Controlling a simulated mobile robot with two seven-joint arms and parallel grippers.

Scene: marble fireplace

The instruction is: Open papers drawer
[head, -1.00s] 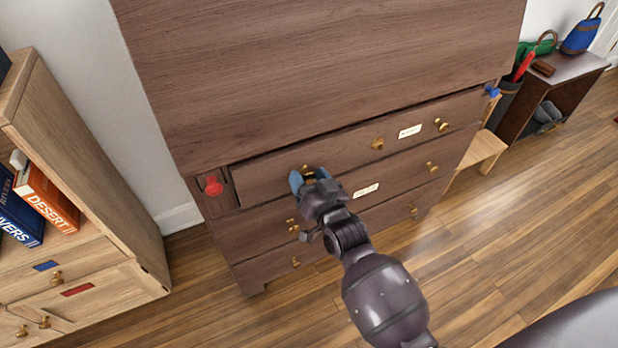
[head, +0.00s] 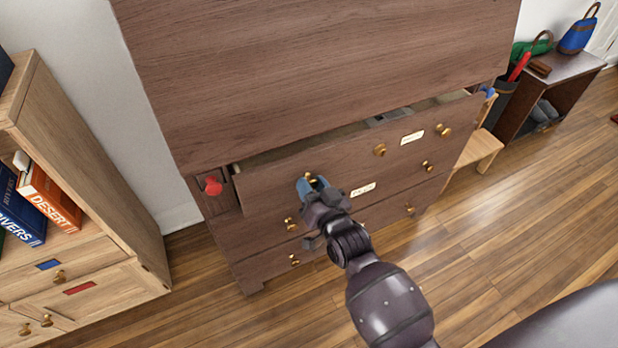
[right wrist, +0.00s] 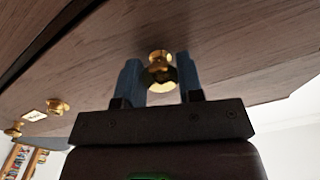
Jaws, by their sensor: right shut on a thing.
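The dark wooden chest's top drawer (head: 345,155) is pulled partly out, with a dark gap and some grey contents showing along its upper edge. It has brass knobs and a white label (head: 412,138) that I cannot read for sure. My right gripper (head: 312,184) is shut on the top drawer's left brass knob (head: 309,177). In the right wrist view, the same knob (right wrist: 158,72) sits between the two blue fingers of the right gripper (right wrist: 160,80). My left gripper is not in view.
Lower drawers with a second label (head: 363,189) are closed beneath. A red knob (head: 213,186) is at the chest's left. A light wooden bookcase (head: 100,190) stands left, a small stool (head: 480,147) and a dark shelf unit (head: 545,90) right. The floor in front is clear.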

